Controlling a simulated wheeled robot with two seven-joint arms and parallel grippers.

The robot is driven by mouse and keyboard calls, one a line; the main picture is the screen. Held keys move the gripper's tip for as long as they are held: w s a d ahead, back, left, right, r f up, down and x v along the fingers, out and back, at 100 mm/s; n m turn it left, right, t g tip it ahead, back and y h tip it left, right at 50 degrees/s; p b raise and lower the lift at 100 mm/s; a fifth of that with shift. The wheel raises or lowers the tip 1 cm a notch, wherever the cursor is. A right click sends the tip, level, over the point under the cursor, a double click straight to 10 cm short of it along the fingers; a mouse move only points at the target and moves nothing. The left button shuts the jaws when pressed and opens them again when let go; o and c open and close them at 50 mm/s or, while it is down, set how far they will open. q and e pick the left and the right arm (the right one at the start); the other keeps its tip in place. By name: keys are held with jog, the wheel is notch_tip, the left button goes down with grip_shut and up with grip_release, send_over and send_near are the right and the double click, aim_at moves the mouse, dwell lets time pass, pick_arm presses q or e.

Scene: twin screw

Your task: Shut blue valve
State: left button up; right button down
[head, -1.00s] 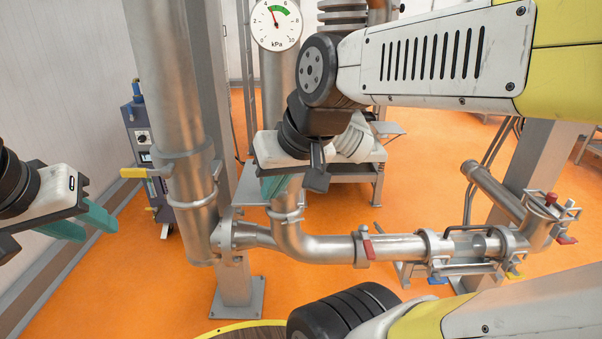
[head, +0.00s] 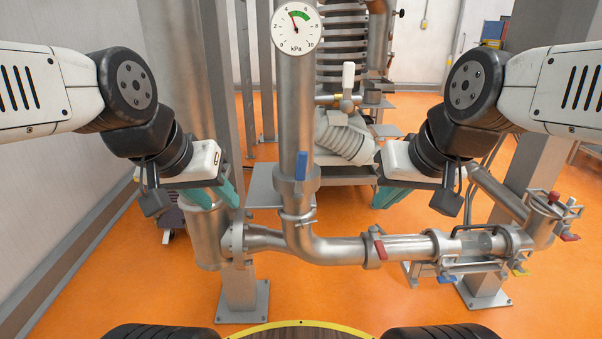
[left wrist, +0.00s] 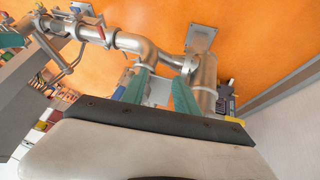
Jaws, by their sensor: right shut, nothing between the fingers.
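A blue valve handle (head: 301,166) sits on the front of the vertical steel pipe (head: 294,110), below the gauge. The handle stands upright, in line with the pipe. My left gripper (head: 222,194) is left of the handle, apart from it, in front of the thick pipe. Its two teal fingers are spread and empty in the left wrist view (left wrist: 162,84). My right gripper (head: 388,197) is right of the handle, apart from it, shut and empty. Another blue handle (head: 446,280) is low at the right, under the sight-glass section.
The pressure gauge (head: 296,28) is above the blue handle. A red handle (head: 381,249) is on the horizontal pipe (head: 335,251). A white-handled valve (head: 348,76) is behind. The thick pipe (head: 207,235) stands at left. Space directly in front of the blue handle is clear.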

pick_arm(q)
jog(key=shift+w, duration=0.15)
jog(key=c, duration=0.7)
jog(key=shift+w+d+f+g, duration=0.1)
jog(key=shift+w+f+g, duration=0.15)
jog(key=shift+g, duration=0.25)
jog(key=w+a+f+g+h, duration=0.1)
jog(key=w+a+g+h, duration=0.1)
jog(key=w+h, duration=0.5)
jog(key=w+a+f+n+g+h, duration=0.1)
jog(key=w+h, duration=0.6)
jog(key=w, duration=0.7)
jog(key=shift+a+f+g+h, duration=0.3)
jog(key=shift+a+f+g, duration=0.4)
jog(key=shift+g, duration=0.1)
